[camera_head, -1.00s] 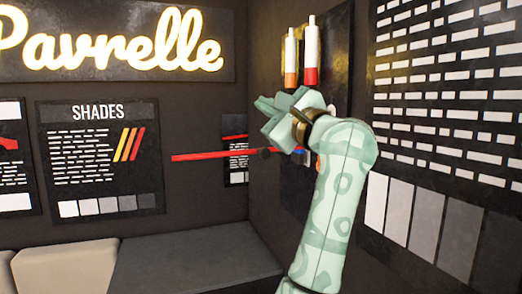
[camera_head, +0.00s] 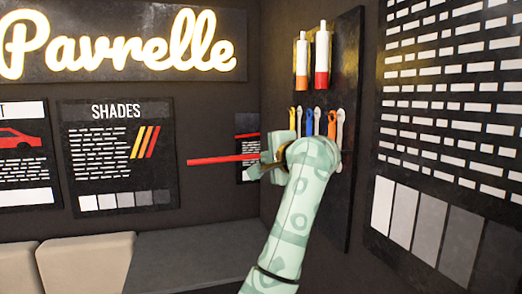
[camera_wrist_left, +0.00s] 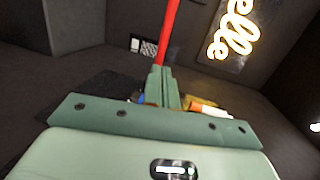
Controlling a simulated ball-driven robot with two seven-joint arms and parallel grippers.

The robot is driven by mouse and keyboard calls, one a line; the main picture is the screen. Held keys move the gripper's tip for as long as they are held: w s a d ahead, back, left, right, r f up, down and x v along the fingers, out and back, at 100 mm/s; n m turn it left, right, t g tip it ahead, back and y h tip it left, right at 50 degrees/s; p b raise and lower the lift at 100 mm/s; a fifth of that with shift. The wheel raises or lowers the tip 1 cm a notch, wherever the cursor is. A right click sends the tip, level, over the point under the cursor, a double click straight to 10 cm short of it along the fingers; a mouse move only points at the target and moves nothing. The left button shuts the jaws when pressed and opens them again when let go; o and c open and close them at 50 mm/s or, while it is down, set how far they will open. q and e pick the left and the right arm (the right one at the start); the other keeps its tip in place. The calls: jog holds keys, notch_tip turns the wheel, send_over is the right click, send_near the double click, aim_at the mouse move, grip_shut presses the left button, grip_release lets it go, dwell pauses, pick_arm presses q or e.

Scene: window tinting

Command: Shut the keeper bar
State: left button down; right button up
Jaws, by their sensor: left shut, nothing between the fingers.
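The keeper bar is a thin red bar (camera_head: 222,160) that sticks out to the left, away from the dark tool board (camera_head: 347,75) on the right wall. Its right end is hidden behind my gripper. My left gripper (camera_head: 268,165) is shut and empty, close beside or against the bar's right part; contact cannot be told. In the left wrist view the red bar (camera_wrist_left: 172,25) runs upward from just beyond my shut fingertips (camera_wrist_left: 162,85). My right gripper is not in view.
Several coloured wrenches (camera_head: 332,124) hang on the board, with two white tubes (camera_head: 321,58) above them. A grey bench (camera_head: 190,258) runs below along the back wall. A shades poster (camera_head: 120,155) hangs at left. Room in front of the back wall is free.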

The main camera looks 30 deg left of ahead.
aim_at(257, 156)
pick_arm(q)
jog(key=p+x, duration=0.1)
jog(key=x, duration=0.3)
jog(key=shift+r+p, duration=0.15)
jog(key=shift+p, duration=0.2)
jog(key=shift+w+a, duration=0.1)
jog(key=shift+a, duration=0.05)
